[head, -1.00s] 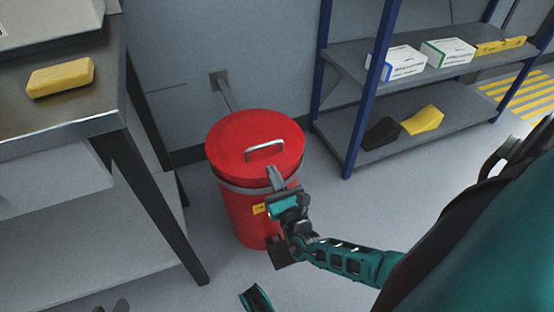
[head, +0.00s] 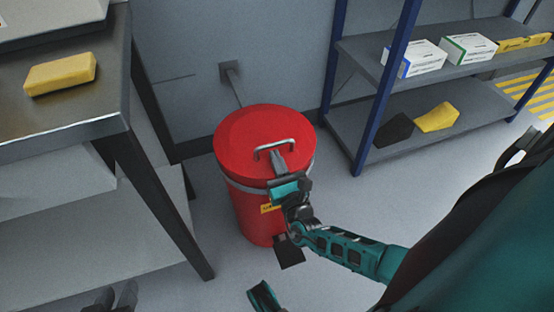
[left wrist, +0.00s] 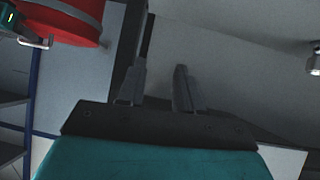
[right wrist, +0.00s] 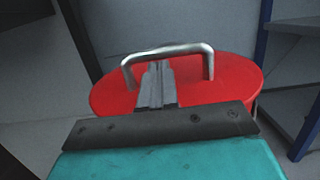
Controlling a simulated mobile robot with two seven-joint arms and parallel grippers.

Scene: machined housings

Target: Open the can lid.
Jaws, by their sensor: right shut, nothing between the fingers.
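The red can (head: 252,215) stands on the floor in the head view, with its round red lid (head: 237,133) down on top. A metal bar handle (head: 290,143) arches over the lid; it also shows in the right wrist view (right wrist: 190,48). My right gripper (head: 278,156) is shut and empty, its fingertips at the handle, seemingly under the bar. I cannot tell whether they touch it. My left gripper (head: 113,297) is low at the bottom left of the head view. In the left wrist view its fingers (left wrist: 158,80) are apart with nothing between them.
A metal workbench (head: 95,122) with a yellow block (head: 60,74) stands left of the can. A blue-posted shelf (head: 345,125) with boxes (head: 415,58) stands to the right. The wall is close behind the can.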

